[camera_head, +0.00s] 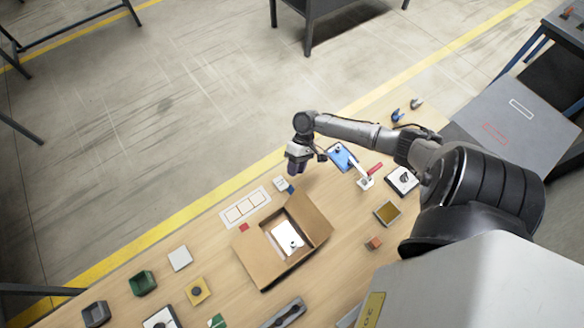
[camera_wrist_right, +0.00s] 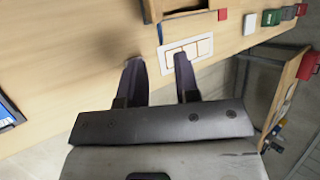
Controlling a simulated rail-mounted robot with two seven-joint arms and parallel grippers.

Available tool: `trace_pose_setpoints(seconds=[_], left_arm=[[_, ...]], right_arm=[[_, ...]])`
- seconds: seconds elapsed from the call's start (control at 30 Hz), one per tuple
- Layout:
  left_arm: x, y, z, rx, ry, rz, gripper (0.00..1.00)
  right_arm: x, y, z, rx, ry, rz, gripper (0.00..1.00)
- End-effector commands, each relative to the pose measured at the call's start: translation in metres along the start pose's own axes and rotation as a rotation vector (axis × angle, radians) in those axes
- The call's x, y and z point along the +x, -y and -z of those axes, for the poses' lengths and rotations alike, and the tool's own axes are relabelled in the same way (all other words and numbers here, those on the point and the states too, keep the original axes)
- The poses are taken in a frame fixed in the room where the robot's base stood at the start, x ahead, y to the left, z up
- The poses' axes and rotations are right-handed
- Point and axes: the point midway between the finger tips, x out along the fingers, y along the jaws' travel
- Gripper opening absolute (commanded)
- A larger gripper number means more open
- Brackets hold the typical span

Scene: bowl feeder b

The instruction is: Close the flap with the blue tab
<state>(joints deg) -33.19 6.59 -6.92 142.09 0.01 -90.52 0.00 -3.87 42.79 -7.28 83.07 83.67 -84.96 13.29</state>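An open cardboard box (camera_head: 257,262) stands on the wooden table with a white sheet inside. Its flap on the right (camera_head: 313,218) stands outward. A small blue patch (camera_head: 290,189) shows by that flap's far corner; it is too small to tell whether it is the tab. A red patch (camera_head: 244,227) lies by the left side of the box, and a red piece also shows in the right wrist view (camera_wrist_right: 222,14). My right gripper (camera_head: 294,168) is above the table's far edge, beyond the box, with its fingers apart and empty (camera_wrist_right: 158,70). My left gripper is not in view.
A white panel with several squares (camera_head: 245,207) lies left of the box. A blue clipboard-like item (camera_head: 341,157) and a red-handled piece (camera_head: 370,173) lie to the right. Small bins (camera_head: 142,283) and tiles (camera_head: 180,258) lie at the left.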

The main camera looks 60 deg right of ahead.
Motion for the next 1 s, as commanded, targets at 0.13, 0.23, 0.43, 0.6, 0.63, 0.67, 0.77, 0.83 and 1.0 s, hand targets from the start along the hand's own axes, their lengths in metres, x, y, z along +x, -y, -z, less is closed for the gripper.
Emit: trace_pose_setpoints(seconds=[0.13,0.23,0.43,0.6,0.63,0.67,0.77,0.83,1.0], left_arm=[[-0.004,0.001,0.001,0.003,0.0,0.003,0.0],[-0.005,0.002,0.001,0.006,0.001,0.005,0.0],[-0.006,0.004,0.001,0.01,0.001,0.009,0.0],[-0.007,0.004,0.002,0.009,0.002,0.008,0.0],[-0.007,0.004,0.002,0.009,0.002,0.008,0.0],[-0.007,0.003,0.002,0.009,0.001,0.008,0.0],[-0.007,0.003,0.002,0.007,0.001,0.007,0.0],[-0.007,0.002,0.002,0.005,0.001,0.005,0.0],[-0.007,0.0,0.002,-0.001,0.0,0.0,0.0]], right_arm=[[0.027,0.001,0.0,0.0,0.001,0.002,0.3],[0.041,0.001,0.0,-0.001,0.0,0.001,0.3],[0.062,0.001,0.0,0.0,-0.001,0.0,0.3],[0.069,0.0,0.0,-0.001,0.0,-0.001,0.3],[0.07,0.0,0.0,-0.001,0.0,-0.001,0.3],[0.07,0.0,0.0,-0.001,0.0,-0.002,0.3],[0.071,0.0,0.0,-0.001,-0.001,-0.002,0.3],[0.071,0.0,0.0,-0.001,-0.001,-0.002,0.3],[0.071,0.0,0.0,-0.001,-0.001,-0.002,0.23]])
